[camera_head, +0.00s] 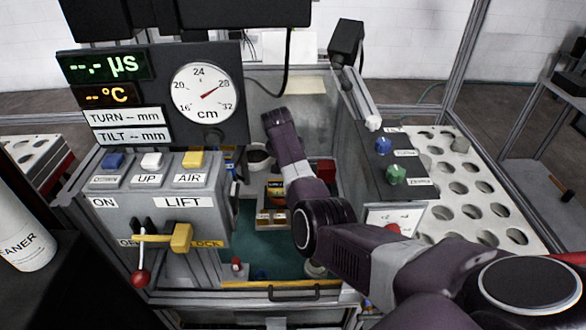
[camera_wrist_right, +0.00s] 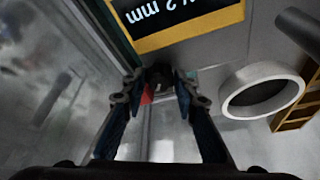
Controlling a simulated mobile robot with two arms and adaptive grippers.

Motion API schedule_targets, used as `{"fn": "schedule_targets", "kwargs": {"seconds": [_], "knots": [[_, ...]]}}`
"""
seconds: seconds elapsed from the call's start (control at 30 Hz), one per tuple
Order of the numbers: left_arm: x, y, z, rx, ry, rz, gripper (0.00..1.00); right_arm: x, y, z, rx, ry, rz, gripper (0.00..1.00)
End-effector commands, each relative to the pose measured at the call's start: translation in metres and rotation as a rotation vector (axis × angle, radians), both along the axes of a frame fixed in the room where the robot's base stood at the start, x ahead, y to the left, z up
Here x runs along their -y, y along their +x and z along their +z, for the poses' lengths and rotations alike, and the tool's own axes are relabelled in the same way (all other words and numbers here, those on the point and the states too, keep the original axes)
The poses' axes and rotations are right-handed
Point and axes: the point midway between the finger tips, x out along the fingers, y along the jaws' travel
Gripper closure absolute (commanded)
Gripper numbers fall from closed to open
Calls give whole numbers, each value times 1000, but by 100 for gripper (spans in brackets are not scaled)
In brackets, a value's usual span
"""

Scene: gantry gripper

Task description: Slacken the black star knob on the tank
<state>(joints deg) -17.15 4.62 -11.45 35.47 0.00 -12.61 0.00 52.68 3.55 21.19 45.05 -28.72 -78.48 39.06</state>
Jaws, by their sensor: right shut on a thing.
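In the right wrist view, a small black knob (camera_wrist_right: 159,76) sits between the fingertips of my right gripper (camera_wrist_right: 158,88). The fingers are shut on it from both sides. Its star shape is mostly hidden by the fingers and is too dark to make out. In the head view, my right arm reaches from the lower right into the tank (camera_head: 315,122). The arm hides the knob and the right gripper's fingers there. My left gripper is in neither view.
A white-rimmed cup (camera_wrist_right: 263,92) stands close to the right of the gripper in the wrist view. A yellow-edged black label (camera_wrist_right: 185,20) is just above. In the head view, a grey LIFT panel (camera_head: 180,218) with a yellow lever stands left, and a holed white rack (camera_head: 475,205) right.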

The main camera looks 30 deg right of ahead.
Motion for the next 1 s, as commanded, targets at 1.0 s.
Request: {"fn": "schedule_targets", "kwargs": {"seconds": [1.0], "knots": [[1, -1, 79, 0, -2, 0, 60, 4, -4, 0, -2, 0, 617, 97]]}}
